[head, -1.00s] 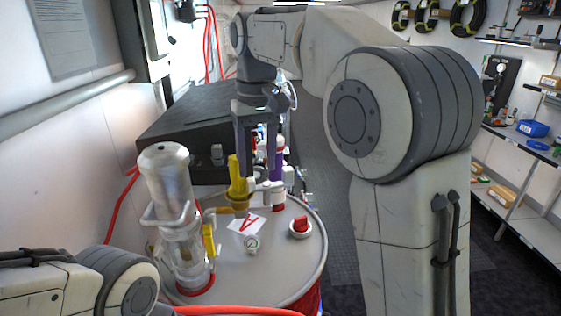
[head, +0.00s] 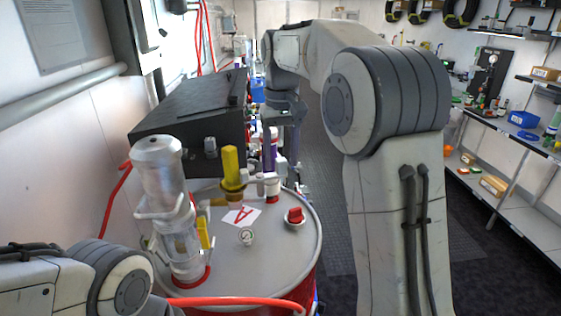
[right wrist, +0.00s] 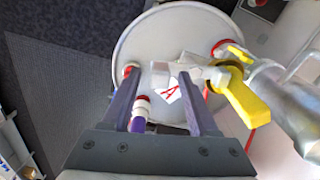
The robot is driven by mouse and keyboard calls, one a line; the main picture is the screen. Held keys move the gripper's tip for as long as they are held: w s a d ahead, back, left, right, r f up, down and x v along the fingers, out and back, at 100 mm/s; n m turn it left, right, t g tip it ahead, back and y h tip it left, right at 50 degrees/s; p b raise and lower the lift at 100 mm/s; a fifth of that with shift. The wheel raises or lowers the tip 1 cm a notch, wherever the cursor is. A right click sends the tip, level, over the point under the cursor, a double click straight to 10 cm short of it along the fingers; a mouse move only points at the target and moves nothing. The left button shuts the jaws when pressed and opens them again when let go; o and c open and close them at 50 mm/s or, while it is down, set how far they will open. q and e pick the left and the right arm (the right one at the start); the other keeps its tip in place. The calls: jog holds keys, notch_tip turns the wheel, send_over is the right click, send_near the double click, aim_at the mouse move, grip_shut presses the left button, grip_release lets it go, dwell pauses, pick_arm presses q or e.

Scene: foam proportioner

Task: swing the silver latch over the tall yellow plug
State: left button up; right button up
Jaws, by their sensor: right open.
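The tall yellow plug (head: 231,165) stands upright on a brass-coloured fitting above the grey drum lid. It also shows in the right wrist view (right wrist: 245,100). A pale silver fitting (head: 264,184), perhaps the latch, lies just right of the plug's base; it is small and I cannot make out its shape. It is not seen across the plug's top. My right gripper (head: 280,150) is open, behind and to the right of the plug and apart from it. In the right wrist view its two fingers (right wrist: 157,78) are spread with nothing clasped. My left gripper is out of view.
A clear and silver cylinder (head: 172,205) stands left of the plug. A black case (head: 190,115) lies behind. A red hose crosses the front.

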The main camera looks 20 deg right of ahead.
jog(key=shift+f, duration=0.55)
grip_shut()
jog(key=shift+s+r+m+p, duration=0.1)
jog(key=shift+s+m+p, duration=0.3)
jog(key=shift+m, duration=0.5)
jog(key=shift+s+a+m, duration=0.1)
jog(key=shift+s+m, duration=0.05)
jog(key=shift+m, duration=0.35)
grip_release()
